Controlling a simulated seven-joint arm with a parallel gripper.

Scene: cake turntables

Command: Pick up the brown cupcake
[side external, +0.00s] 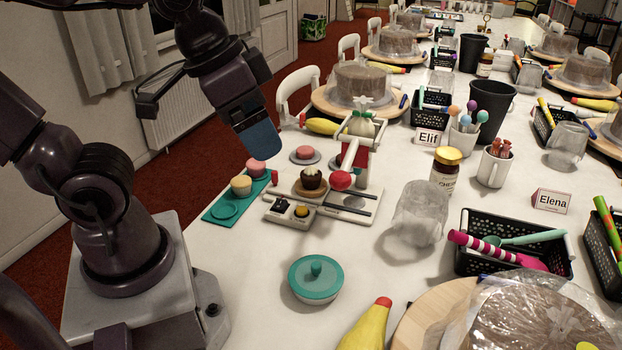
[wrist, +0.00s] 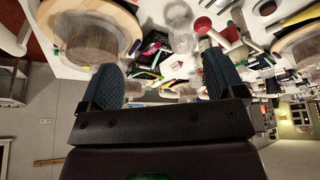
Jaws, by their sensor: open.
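The brown cupcake (side external: 312,178), dark with a pale top, sits on a small round wooden plate (side external: 299,189) on the white stand in the middle of the side external view. My gripper (side external: 266,152) is up and to the left of it, with blue finger pads, apart from everything on the table. In the wrist view my gripper (wrist: 163,75) has its two blue pads wide apart with nothing held between them. I cannot make out the brown cupcake in the wrist view.
A teal tray (side external: 222,213) holds a cream-coloured and a pink cupcake. A white device with a red knob (side external: 340,180) stands just right of the brown cupcake. A teal lidded bowl (side external: 315,280) stands in front. Clear table lies left of that bowl.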

